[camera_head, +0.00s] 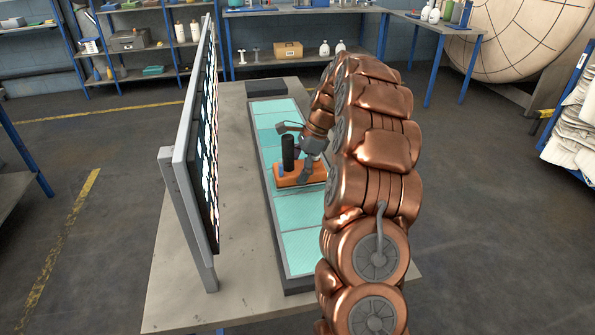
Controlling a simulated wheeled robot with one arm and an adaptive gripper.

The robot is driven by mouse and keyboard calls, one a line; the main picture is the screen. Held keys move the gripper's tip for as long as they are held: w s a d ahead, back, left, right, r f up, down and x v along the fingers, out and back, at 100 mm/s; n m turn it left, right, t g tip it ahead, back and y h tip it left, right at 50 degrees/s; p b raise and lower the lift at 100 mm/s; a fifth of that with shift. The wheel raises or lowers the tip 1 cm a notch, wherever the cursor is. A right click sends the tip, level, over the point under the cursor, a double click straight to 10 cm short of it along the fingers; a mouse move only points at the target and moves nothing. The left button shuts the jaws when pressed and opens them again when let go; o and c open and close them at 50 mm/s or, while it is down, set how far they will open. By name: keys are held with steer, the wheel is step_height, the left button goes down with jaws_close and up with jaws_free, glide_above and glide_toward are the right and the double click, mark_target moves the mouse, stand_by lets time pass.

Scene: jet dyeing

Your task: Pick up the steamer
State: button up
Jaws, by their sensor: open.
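What looks like the steamer is an orange block (291,177) with an upright black cylinder (288,155) on it. It rests on the teal-panelled strip along the table. My gripper (293,154) is open at the steamer, coming from the right. One finger reaches out beyond the black cylinder at its upper side, and the other points down near the orange block. I cannot tell whether either finger touches the steamer. My copper arm hides the right side of the block and part of the strip.
The grey table (225,130) carries the teal strip (301,250) in a dark frame. A tall upright screen panel (190,160) stands close on the left. A dark flat box (266,87) lies at the far end. Shelves (140,45) stand at the back. The floor around is open.

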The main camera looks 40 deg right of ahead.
steer(key=shift+c, duration=0.2)
steer(key=c, duration=1.5)
